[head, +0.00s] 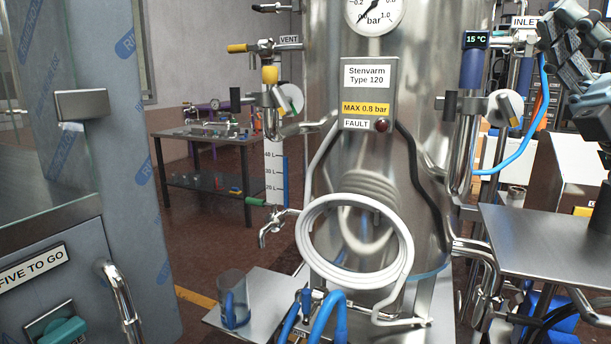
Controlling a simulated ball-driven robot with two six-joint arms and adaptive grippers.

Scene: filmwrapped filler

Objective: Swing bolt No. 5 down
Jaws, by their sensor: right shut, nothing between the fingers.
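No swing bolt and no number 5 can be made out in the head view. The steel tank (420,115) stands upright in the middle, and its top is cut off by the picture edge. My right gripper (560,45) is at the upper right, beside the INLET label (525,22) and right of the tank. It is shut and empty. My left gripper is not in view.
A pressure gauge (374,12) and a control box (368,92) sit on the tank front. A coiled white hose (304,240) hangs below. A wrapped cabinet (140,220) stands left, a steel table (545,235) right. Valves and pipes flank the tank.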

